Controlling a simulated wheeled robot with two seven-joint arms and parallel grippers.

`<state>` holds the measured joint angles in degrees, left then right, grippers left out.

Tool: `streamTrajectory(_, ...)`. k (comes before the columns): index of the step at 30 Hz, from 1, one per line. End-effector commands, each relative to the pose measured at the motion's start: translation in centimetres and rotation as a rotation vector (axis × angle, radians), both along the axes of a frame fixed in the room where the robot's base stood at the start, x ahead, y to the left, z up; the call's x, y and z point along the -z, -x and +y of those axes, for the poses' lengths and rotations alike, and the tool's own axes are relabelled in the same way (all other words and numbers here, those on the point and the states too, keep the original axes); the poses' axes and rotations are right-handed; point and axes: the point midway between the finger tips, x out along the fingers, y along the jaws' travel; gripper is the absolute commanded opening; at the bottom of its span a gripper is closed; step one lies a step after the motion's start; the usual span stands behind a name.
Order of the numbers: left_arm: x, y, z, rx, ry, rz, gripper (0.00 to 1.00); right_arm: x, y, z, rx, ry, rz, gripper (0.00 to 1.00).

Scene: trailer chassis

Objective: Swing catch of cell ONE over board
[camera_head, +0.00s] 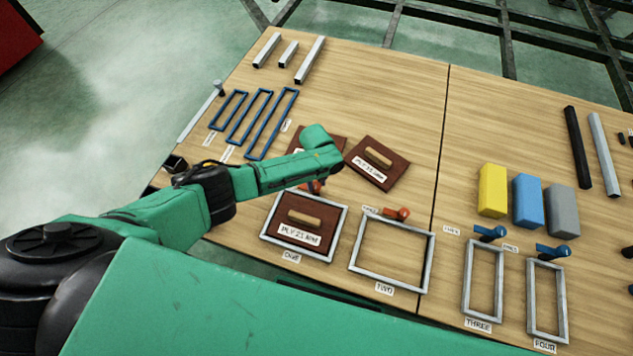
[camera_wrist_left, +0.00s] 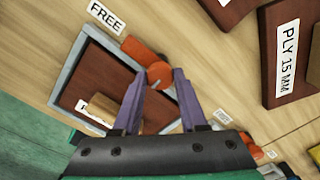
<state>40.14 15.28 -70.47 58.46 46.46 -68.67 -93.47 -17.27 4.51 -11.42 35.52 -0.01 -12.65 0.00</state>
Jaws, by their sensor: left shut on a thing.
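The orange catch of cell ONE (camera_wrist_left: 135,47) sits at the frame's edge in the left wrist view, its flat end pointing toward the FREE label (camera_wrist_left: 105,15). My left gripper (camera_wrist_left: 160,77) is shut on the catch's round end. In the head view the catch (camera_head: 314,187) is partly hidden under my left wrist. A brown board (camera_wrist_left: 100,72) with a wooden handle lies inside the grey frame of cell ONE (camera_head: 268,240). The catch appears to lie along the frame's edge rather than across the board. My right gripper is not in view.
Empty cell TWO (camera_head: 430,262) with its own orange catch (camera_head: 397,213) stands to the right. Cells THREE (camera_head: 468,285) and FOUR (camera_head: 532,300) have blue catches. Another board (camera_head: 385,172) lies behind, close to my wrist. Blue frames (camera_head: 233,115) lie at left.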

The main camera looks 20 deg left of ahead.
Motion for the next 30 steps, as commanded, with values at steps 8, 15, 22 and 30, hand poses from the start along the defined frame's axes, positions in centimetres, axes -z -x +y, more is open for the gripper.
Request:
streamTrajectory(8, 0.0, 0.0, 0.0, -0.149, 0.001, 0.001, 0.00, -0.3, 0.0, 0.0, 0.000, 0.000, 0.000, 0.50)
streamTrajectory(15, -0.1, 0.1, -0.1, -0.362, 0.001, 0.001, 0.00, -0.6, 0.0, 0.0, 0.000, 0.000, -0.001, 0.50)
streamTrajectory(22, -0.1, 0.1, 0.0, -0.580, 0.000, 0.003, 0.00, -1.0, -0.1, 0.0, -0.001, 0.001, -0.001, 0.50)
streamTrajectory(30, -0.1, 0.1, 0.0, -0.838, 0.000, 0.001, 0.00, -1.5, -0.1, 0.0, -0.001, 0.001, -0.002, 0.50)
